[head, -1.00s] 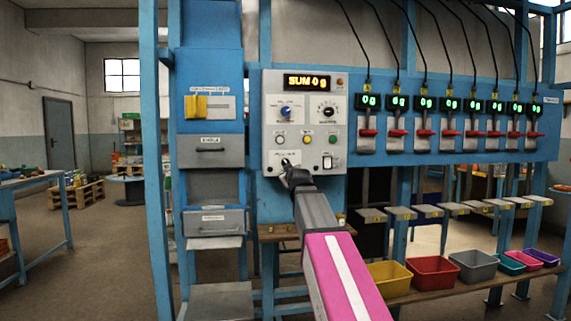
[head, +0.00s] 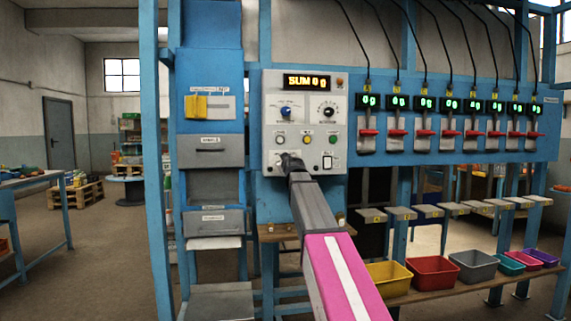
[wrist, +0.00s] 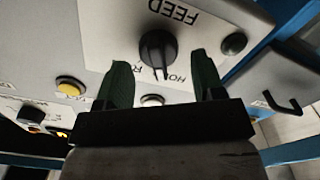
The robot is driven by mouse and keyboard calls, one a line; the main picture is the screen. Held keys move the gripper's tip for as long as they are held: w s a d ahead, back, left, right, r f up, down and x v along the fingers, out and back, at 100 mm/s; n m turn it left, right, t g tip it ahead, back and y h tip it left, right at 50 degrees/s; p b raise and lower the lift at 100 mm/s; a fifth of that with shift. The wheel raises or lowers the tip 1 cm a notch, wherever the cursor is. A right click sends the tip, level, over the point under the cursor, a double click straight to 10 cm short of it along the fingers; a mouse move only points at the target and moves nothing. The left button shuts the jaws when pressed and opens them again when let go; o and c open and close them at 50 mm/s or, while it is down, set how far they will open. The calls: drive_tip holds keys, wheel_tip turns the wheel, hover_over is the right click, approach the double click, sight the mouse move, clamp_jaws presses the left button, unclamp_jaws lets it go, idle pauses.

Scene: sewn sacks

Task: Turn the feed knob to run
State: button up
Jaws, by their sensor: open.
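The feed knob (wrist: 158,52) is a black knob on the pale plate marked FEED (wrist: 174,12), which reads upside down in the wrist view. My gripper (wrist: 159,62) is open, one dark green finger on each side of the knob, with gaps to it. The knob's pointed end faces down in the wrist view, near partly hidden lettering that starts "HO". An "R" shows left of it; the rest is covered. In the head view my gripper (head: 291,164) is at the lower left of the control panel (head: 335,95) and hides the knob.
The panel also has a blue knob (head: 286,111), a black dial (head: 327,111), a yellow button (head: 307,140) and a rocker switch (head: 327,161). Coloured bins (head: 433,271) stand lower right.

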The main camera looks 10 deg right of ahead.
drive_tip(key=shift+w, duration=0.55)
drive_tip(key=c, duration=0.8)
drive_tip(key=shift+m, duration=0.3)
drive_tip(key=m, duration=0.5)
drive_tip(key=shift+d, duration=0.2)
drive_tip(key=m, duration=0.6)
drive_tip(key=shift+d, duration=0.2)
drive_tip(key=shift+m, duration=0.3)
